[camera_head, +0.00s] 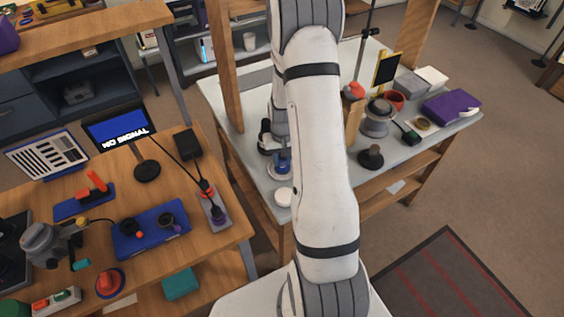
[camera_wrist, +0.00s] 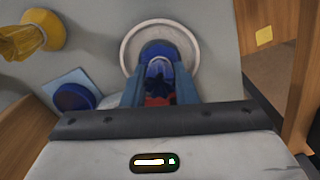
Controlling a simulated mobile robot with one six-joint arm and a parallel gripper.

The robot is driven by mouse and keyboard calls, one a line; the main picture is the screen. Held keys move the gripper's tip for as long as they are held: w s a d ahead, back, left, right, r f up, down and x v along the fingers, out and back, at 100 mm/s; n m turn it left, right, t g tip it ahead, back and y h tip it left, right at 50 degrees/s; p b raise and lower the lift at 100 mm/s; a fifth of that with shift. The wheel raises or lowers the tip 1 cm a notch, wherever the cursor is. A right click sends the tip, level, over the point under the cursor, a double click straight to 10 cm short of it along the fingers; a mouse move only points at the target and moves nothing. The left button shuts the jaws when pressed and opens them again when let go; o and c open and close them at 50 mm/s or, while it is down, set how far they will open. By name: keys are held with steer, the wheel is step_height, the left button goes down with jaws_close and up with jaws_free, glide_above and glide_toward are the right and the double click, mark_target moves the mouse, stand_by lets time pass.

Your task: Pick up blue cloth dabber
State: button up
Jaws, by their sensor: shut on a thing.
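The blue dabber (camera_wrist: 158,52) stands in the middle of the wrist view, over a round white dish (camera_wrist: 131,47). It looks dark blue with a rounded top, and its lower part is hidden between the fingers. My gripper (camera_wrist: 160,88) is shut on it, one blue-grey finger on each side. A bit of red shows between the fingers. In the head view the blue dabber (camera_head: 284,160) shows beside my arm on the pale bench. I cannot tell whether it touches the dish.
A dark blue round knob (camera_wrist: 73,97) on a light blue square lies left of the fingers. A yellow flared piece (camera_wrist: 40,32) lies at upper left. A wooden post (camera_wrist: 298,105) rises at the right. A white disc (camera_head: 284,197) sits near the bench's front edge.

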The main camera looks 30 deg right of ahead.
step_height(320, 180, up, 10)
steer(key=shift+b, duration=0.65)
steer(key=o, duration=0.3)
steer(key=shift+c, duration=1)
steer(key=shift+f, duration=0.1)
